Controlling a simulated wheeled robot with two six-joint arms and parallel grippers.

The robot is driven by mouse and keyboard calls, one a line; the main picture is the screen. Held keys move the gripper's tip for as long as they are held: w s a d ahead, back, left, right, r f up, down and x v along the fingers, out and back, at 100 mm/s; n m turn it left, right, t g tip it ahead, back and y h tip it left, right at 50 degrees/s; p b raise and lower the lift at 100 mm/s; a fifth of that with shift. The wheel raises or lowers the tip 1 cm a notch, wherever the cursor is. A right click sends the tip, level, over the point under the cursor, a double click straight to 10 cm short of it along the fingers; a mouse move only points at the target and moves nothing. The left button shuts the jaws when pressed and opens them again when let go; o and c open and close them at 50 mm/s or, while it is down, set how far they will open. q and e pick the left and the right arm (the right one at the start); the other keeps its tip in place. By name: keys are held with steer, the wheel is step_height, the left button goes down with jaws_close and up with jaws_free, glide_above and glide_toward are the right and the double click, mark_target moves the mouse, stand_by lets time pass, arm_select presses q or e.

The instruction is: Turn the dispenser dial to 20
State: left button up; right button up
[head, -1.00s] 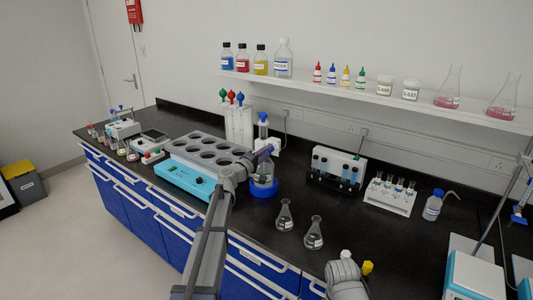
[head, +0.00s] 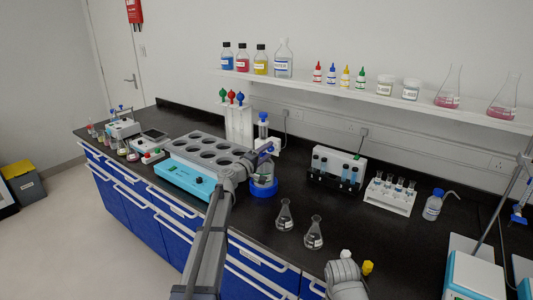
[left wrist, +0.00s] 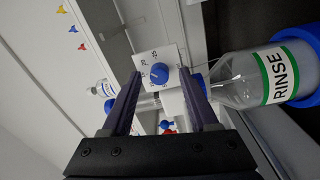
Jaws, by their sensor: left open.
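The dispenser is a clear bottle with a green-edged RINSE label (left wrist: 279,75), a blue base ring (head: 263,190) and a blue-topped pump head (head: 263,118). Its blue round dial (left wrist: 159,74) sits on a white plate with small numbers, which appear turned sideways in the left wrist view and are hard to read. My left gripper (head: 266,149) is at the pump head, above the bottle body. In the left wrist view, its two open fingers (left wrist: 161,88) lie on either side of the dial, with visible gaps.
A grey rack with round holes (head: 208,147) stands left of the dispenser. Two conical flasks (head: 314,233) stand to its front right. A tube rack (head: 337,167) is further right. The shelf (head: 380,98) runs above at the back.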

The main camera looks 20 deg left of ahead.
arm_select(q)
steer(key=v, duration=0.8)
steer(key=shift+f, duration=0.1)
stand_by(0.3)
